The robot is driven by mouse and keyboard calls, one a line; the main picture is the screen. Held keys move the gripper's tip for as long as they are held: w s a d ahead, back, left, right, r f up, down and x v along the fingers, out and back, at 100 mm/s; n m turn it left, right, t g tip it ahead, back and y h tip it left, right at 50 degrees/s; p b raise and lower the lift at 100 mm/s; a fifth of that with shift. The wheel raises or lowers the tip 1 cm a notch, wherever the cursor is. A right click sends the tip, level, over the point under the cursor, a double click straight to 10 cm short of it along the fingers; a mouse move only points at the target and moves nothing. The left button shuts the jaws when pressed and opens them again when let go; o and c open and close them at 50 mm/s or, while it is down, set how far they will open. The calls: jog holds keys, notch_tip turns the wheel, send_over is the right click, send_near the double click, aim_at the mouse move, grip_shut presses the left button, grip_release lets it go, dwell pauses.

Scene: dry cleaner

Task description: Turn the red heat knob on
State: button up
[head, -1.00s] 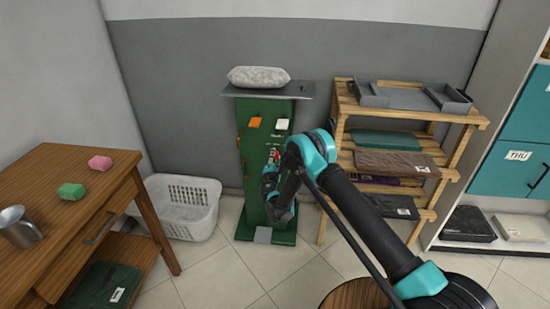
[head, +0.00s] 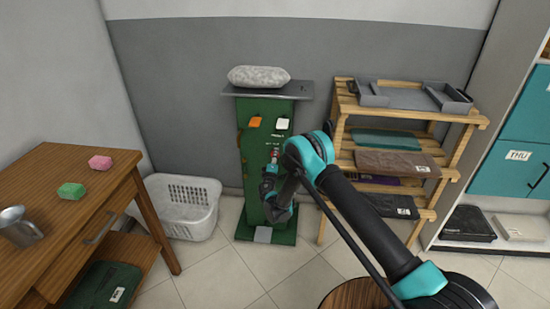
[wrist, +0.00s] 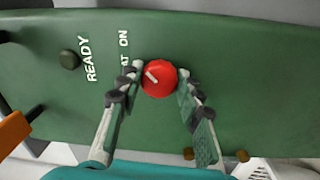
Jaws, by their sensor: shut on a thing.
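The red heat knob (wrist: 159,79) is on the front of a green machine stand (wrist: 230,60). It also shows small in the head view (head: 274,154). Its white pointer mark slants to the upper left in the wrist view, toward white lettering that reads "ON" with its start partly hidden. My gripper (wrist: 164,80) has one fingertip on each side of the knob and is shut on it. In the head view my gripper (head: 272,162) is at the stand's front face, partly hiding it.
The stand carries a grey top plate (head: 300,90) with a pale padded pad (head: 258,77). An orange part (head: 255,122) and a white part (head: 282,124) are above the knob. A white basket (head: 190,225) is left, a wooden shelf (head: 345,125) right. A dark round "READY" part (wrist: 68,59) is beside the lettering.

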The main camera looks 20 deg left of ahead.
dwell(0.4)
jog(key=o, duration=1.2)
jog(key=shift+c, duration=0.2)
jog(key=shift+s, duration=0.1)
jog(key=v, duration=0.7)
jog(key=shift+s, duration=0.2)
